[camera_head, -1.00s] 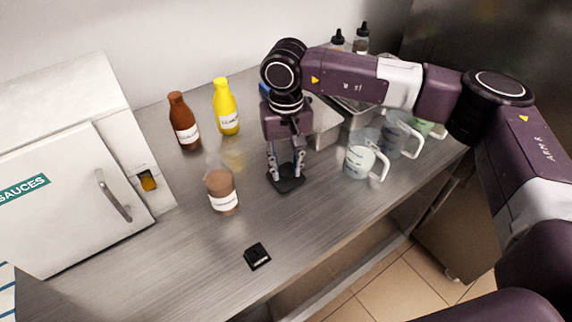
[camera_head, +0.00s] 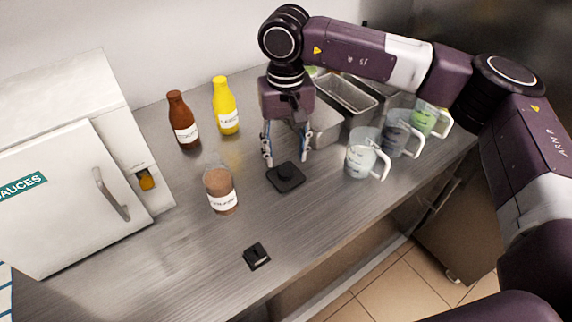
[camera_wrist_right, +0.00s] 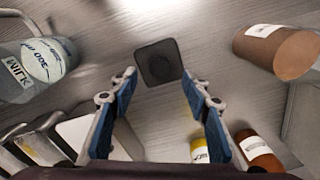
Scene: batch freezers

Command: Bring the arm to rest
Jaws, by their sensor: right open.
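My right gripper (camera_head: 286,160) is open and empty above the steel counter, with its fingers pointing down. My right arm (camera_head: 385,58) reaches in from the right and bends down at the wrist. My left gripper is not in view.
A brown jar (camera_head: 220,190), a red-brown bottle (camera_head: 183,120) and a yellow bottle (camera_head: 225,106) stand left of the gripper. Measuring jugs (camera_head: 361,157) and metal pans (camera_head: 325,122) stand to its right. A black item (camera_head: 257,256) lies near the front edge. A white sauces cabinet (camera_head: 60,190) stands left.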

